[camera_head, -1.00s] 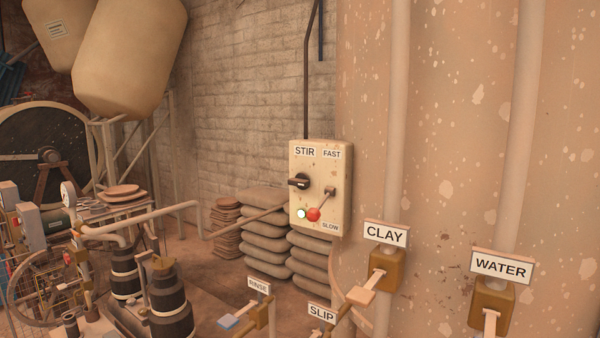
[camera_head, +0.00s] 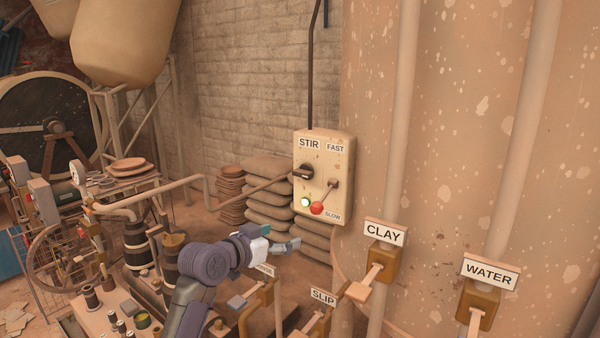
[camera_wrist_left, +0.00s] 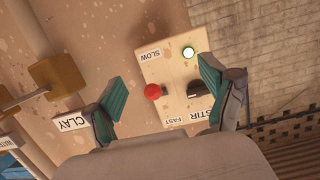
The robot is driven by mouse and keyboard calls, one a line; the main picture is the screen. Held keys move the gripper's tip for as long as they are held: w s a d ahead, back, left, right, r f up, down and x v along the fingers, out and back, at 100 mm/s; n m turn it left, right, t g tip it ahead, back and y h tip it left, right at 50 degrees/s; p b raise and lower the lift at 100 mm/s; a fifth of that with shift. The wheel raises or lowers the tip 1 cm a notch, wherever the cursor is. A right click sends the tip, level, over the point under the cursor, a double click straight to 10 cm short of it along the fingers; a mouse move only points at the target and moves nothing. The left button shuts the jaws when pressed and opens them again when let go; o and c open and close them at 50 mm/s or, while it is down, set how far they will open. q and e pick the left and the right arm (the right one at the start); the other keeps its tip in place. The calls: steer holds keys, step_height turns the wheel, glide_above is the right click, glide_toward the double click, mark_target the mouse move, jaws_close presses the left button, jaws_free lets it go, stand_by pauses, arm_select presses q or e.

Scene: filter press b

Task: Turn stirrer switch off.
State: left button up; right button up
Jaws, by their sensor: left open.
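The stirrer control box (camera_head: 324,150) is a cream panel labelled STIR, FAST and SLOW, mounted upright at the centre of the head view. Its black rotary stirrer switch (camera_head: 303,172) is at the left under STIR. A lit white-green lamp (camera_head: 306,202) and a lever with a red ball (camera_head: 317,208) sit below. My left gripper (camera_head: 291,245) is open and empty, below and left of the box, apart from it. In the left wrist view the box appears upside down between the open fingers (camera_wrist_left: 160,95), with the black switch (camera_wrist_left: 200,88) beside one finger. My right gripper is not in view.
CLAY (camera_head: 385,232) and WATER (camera_head: 490,273) valves stand at the lower right on vertical pipes. The SLIP valve (camera_head: 322,298) is below the box. Stacked sacks (camera_head: 268,190) lie behind it. A large tank (camera_head: 450,150) fills the right side.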

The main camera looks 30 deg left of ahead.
mark_target(300, 174)
arm_select(q)
steer(key=w+a+r+t, duration=0.25)
steer(key=a+r, duration=0.25)
steer(key=r, duration=0.5)
steer(key=shift+n, duration=0.4)
steer(key=w+p, duration=0.1)
steer(key=w, duration=0.3)
steer(key=w+d+p, duration=0.1)
steer(key=w+p, duration=0.1)
steer(key=w, duration=0.1)
steer(key=w+d+p, duration=0.1)
steer(key=w+p, duration=0.1)
steer(key=w, duration=0.2)
steer(key=shift+w+d+r, duration=0.1)
steer(key=shift+w+d, duration=0.05)
steer(key=shift+w, duration=0.15)
steer(key=shift+w+d+p, duration=0.1)
steer(key=shift+w+p, duration=0.25)
steer(key=shift+w, duration=0.35)
steer(key=c, duration=1.2)
steer(key=shift+o, duration=0.2)
